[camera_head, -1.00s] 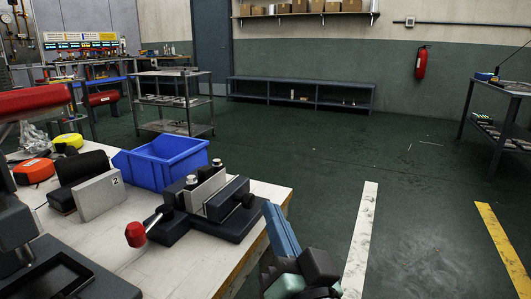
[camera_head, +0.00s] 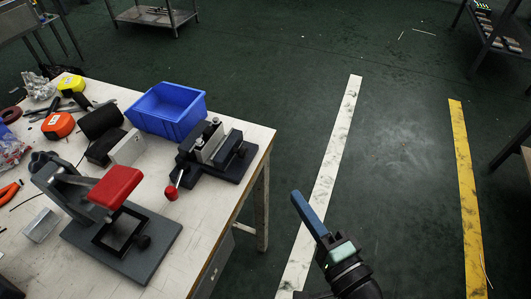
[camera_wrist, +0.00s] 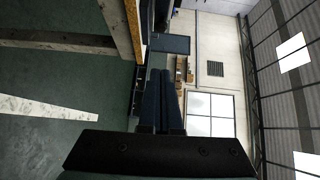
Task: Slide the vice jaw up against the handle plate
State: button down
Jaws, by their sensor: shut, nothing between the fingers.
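The vice (camera_head: 238,172) stands on the table near its right edge, with a dark base, dark jaw blocks and two silver bolts. A dark jaw block (camera_head: 229,148) with a black knob sits on its right side. A pale metal plate (camera_head: 207,148) stands upright beside it; I cannot tell whether this is the handle plate, or whether the two touch. A lever with a red knob (camera_head: 171,193) sticks out at the front left. My gripper (camera_head: 295,194) is shut and empty, off the table to the vice's right. Its blue fingers also show together in the wrist view (camera_wrist: 161,72).
A blue bin (camera_head: 170,108) stands behind the vice. The table's right edge (camera_head: 258,165) lies between vice and gripper. Floor right of it is open.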

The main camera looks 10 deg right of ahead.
send_near(240, 156)
jog(key=w+d, duration=0.4)
jog(key=w, duration=0.1)
jog(key=shift+w+a+f, duration=0.1)
jog(key=shift+w+a, duration=0.3)
jog(key=shift+a, duration=0.25)
jog(key=shift+w+a+r, duration=0.1)
jog(key=shift+w+a, duration=0.3)
jog(key=shift+a, duration=0.25)
jog(key=shift+w+a+f, duration=0.1)
jog(key=shift+w+a, duration=0.3)
jog(key=shift+a, duration=0.25)
jog(key=shift+w+a, duration=0.4)
jog(key=shift+a, duration=0.4)
jog(key=shift+w+a, duration=0.45)
jog(key=shift+a, duration=0.3)
